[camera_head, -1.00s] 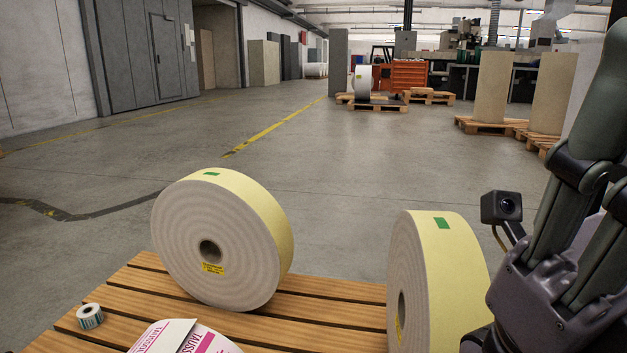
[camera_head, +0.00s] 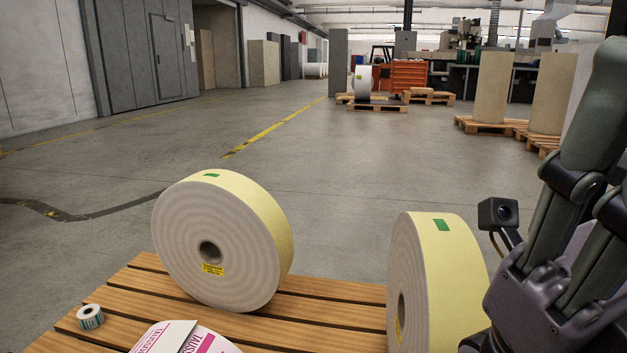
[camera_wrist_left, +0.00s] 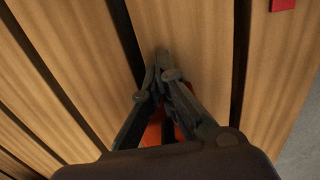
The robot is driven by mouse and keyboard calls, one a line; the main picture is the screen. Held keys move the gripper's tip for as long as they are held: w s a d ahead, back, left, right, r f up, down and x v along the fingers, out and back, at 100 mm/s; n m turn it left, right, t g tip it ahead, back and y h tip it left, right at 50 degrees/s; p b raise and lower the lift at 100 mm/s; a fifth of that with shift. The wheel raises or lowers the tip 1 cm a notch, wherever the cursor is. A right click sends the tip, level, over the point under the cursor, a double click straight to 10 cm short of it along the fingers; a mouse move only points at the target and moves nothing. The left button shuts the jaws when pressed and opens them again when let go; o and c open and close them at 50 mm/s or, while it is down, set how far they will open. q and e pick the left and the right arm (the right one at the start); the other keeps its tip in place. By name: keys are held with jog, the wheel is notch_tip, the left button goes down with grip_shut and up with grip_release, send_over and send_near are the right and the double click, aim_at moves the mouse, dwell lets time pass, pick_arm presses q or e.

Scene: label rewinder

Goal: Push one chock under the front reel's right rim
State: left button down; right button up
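Two large pale-yellow reels stand upright on the slatted wooden pallet (camera_head: 300,312): a left reel (camera_head: 218,245) and a nearer right reel (camera_head: 445,275), cut off by the bottom edge. In the left wrist view, my left gripper (camera_wrist_left: 164,68) is over wooden slats, its fingers drawn together at the tips. An orange-red piece (camera_wrist_left: 154,132) shows between the finger bases; I cannot tell whether it is touched. A red piece (camera_wrist_left: 283,4) is at the top right edge of that view. My right gripper (camera_head: 480,342) is beside the right reel, its fingertips cut off.
A small label roll (camera_head: 90,317) lies at the pallet's left, and a white roll with pink print (camera_head: 190,340) is at the bottom edge. Clear grey floor lies behind the pallet. More pallets with tall rolls (camera_head: 490,88) stand far back at right.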

pick_arm(q)
jog(key=shift+w+a, duration=0.2)
jog(key=shift+a, duration=0.7)
jog(key=shift+a, duration=0.35)
jog(key=shift+w+a, duration=0.1)
jog(key=shift+a, duration=0.25)
